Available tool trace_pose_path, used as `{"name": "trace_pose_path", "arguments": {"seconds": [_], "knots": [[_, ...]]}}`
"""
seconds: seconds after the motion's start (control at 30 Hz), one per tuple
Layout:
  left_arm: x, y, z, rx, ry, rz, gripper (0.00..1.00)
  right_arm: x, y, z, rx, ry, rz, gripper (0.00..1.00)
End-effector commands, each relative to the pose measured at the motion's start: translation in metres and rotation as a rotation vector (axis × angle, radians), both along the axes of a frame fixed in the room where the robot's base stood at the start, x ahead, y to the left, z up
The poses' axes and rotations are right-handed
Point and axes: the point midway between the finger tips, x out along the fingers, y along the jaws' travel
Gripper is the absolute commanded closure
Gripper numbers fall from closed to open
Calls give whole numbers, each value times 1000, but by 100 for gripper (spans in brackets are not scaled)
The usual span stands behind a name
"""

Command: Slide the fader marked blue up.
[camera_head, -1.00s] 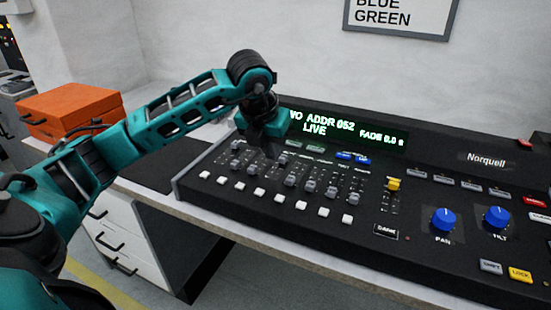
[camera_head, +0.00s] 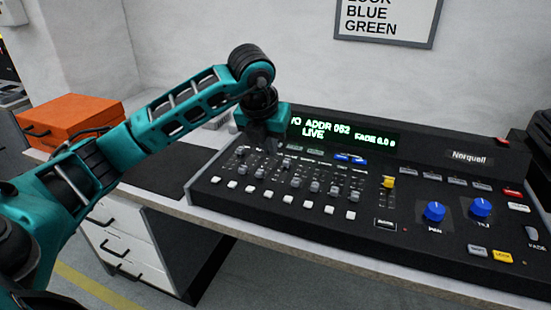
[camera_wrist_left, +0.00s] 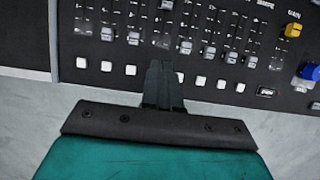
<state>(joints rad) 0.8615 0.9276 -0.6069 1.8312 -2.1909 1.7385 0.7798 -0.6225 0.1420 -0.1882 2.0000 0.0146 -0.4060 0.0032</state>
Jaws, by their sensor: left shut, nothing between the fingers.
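The lighting console's bank of small grey faders (camera_head: 297,182) runs across its left half, with a row of white buttons (camera_head: 306,204) in front. The fader labels are too small to read, so I cannot tell which one is marked blue. My left gripper (camera_head: 272,146) is shut and empty over the left part of the bank, hiding some slots. In the left wrist view its fingers (camera_wrist_left: 163,72) point at the bank. One grey cap (camera_wrist_left: 167,5) sits far up its slot just beyond the fingertips; other caps (camera_wrist_left: 209,52) sit lower. I cannot tell whether the fingers touch anything.
A yellow-capped fader (camera_head: 389,182) and blue knobs (camera_head: 434,211) lie to the right. The green-lit display (camera_head: 340,130) stands behind the faders. A wall sign (camera_head: 385,18) reads LOOK, BLUE, GREEN. An orange box (camera_head: 75,118) is at the left of the desk.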

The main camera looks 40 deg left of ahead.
Motion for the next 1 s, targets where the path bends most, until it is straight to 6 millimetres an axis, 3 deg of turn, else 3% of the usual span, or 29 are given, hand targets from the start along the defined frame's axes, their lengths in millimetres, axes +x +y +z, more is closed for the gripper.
{"name": "trace_pose_path", "arguments": {"seconds": [0.47,0.7,1.0], "knots": [[33,8,-92,-1,5,1,100,9,3,0,6,-18,4,57],[62,15,-87,0,-1,2,100,10,4,5,5,-27,12,57],[72,18,-87,1,-1,0,100,10,3,4,2,-25,15,57]]}}
